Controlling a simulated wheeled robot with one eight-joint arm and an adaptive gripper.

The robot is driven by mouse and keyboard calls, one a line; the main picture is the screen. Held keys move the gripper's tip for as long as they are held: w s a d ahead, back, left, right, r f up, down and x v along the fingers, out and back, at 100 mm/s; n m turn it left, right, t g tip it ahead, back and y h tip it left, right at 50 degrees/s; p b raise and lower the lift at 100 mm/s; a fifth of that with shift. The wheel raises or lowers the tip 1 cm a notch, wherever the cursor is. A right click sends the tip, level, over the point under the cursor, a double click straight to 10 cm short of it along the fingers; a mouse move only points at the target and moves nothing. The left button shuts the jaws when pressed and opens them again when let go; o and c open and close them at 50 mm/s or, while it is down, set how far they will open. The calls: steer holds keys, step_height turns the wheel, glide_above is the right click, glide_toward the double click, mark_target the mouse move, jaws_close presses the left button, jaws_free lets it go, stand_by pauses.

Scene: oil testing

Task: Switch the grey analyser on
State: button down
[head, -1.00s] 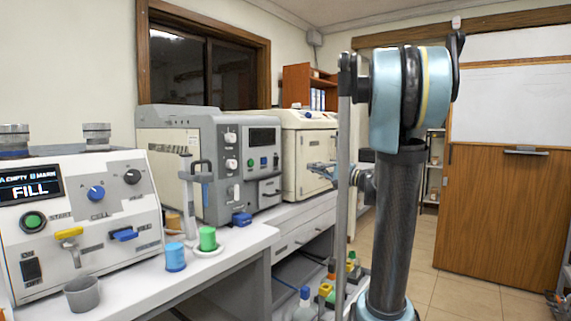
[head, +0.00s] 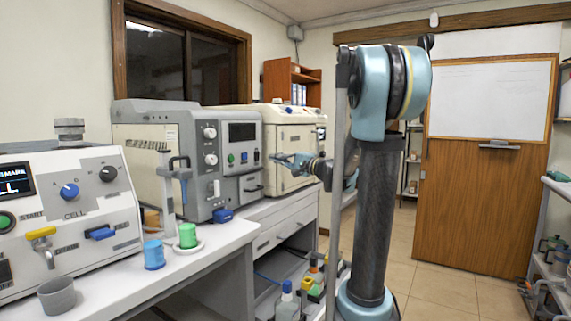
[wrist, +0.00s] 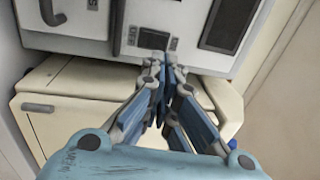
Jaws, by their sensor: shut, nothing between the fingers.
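The grey analyser (head: 190,128) stands on the bench at the left-centre of the head view. My gripper (head: 274,157) is shut and empty, just to the right of that front in the head view. In the wrist view my shut fingertips (wrist: 172,62) lie just below a small dark panel (wrist: 153,38) on the grey front (wrist: 90,35). I cannot tell whether they touch it. The fingers may hide part of the front.
A cream machine (head: 290,140) stands beyond the analyser and shows below it in the wrist view (wrist: 65,105). A white FILL machine (head: 75,225), blue cup (head: 153,255) and green cup (head: 187,236) are at left. Bottles stand below the bench. Floor at right is open.

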mark_target(258, 157)
steer(key=shift+x, duration=2.75)
steer(key=shift+d, duration=0.1)
